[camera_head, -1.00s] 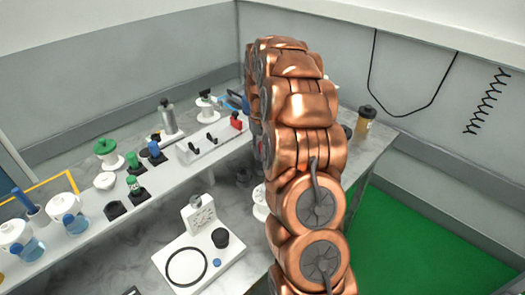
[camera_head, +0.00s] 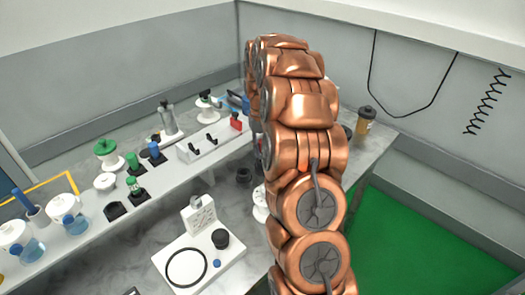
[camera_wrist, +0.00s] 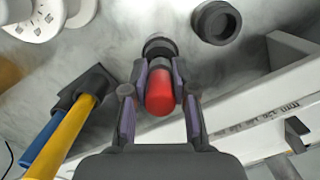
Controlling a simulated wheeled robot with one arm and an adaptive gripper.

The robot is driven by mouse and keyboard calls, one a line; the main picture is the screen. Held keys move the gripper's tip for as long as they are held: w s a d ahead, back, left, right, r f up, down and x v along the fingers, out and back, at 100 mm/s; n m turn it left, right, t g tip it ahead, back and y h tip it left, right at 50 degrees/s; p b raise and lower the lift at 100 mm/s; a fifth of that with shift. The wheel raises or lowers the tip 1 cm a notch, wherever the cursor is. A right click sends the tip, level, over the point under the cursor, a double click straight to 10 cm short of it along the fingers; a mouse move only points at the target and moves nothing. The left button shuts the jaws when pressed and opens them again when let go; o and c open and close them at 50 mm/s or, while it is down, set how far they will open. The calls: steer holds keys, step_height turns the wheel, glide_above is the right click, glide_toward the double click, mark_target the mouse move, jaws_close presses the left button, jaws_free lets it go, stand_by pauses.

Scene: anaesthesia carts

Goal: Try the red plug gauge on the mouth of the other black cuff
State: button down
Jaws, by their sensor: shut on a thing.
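My gripper (camera_wrist: 160,95) is shut on the red plug gauge (camera_wrist: 160,92) in the wrist view. The gauge's grey end points away from the camera, toward a black cuff (camera_wrist: 158,42) on the grey worktop. The gauge and fingers partly cover this cuff, and I cannot tell whether the gauge touches or enters its mouth. Another black cuff (camera_wrist: 216,22) stands apart to the upper right, its round mouth uncovered. In the head view a dark cuff (camera_head: 243,175) shows left of my copper arm; the arm hides my gripper and the gauge.
A white ledge with a millimetre scale (camera_wrist: 250,118) runs close on the right in the wrist view. Blue and yellow handles in a black holder (camera_wrist: 85,82) stand left. A white fixture board (camera_head: 200,262) lies front left in the head view. Bare worktop lies around the cuffs.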

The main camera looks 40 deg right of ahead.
steer(key=shift+r, duration=2.95)
steer(key=shift+s, duration=0.1)
